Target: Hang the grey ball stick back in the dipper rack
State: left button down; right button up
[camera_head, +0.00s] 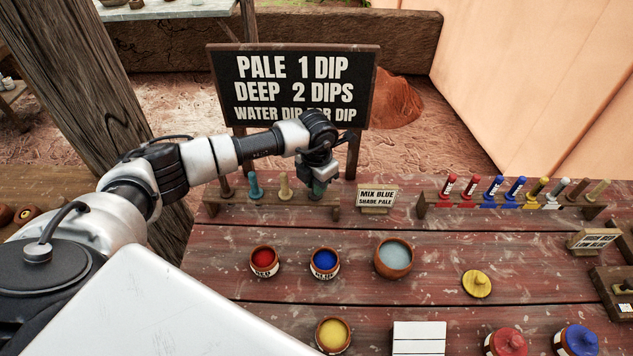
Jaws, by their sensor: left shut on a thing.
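My left gripper (318,182) is at the right end of a low wooden rack (285,206), shut on a small grey-green stick (318,191), which I take to be the grey ball stick. The gripper hides most of it, and I cannot tell whether it is seated in the rack. A brown stick (226,187), a teal stick (255,186) and a beige stick (285,186) stand upright in the same rack, to the left. My right gripper is not in view.
A black sign (290,85) stands behind the rack. A "mix blue" card (377,199) is close right of the gripper. A second rack (422,207) holds coloured sticks farther right. Pots of red (264,262), blue (324,264) and pale water (394,258) stand in front.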

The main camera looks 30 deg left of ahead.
pick_arm(q)
jog(key=shift+c, duration=2.4)
grip_release()
jog(key=shift+r, duration=0.1)
jog(key=shift+r+p, duration=2.5)
jog(key=shift+r, duration=1.15)
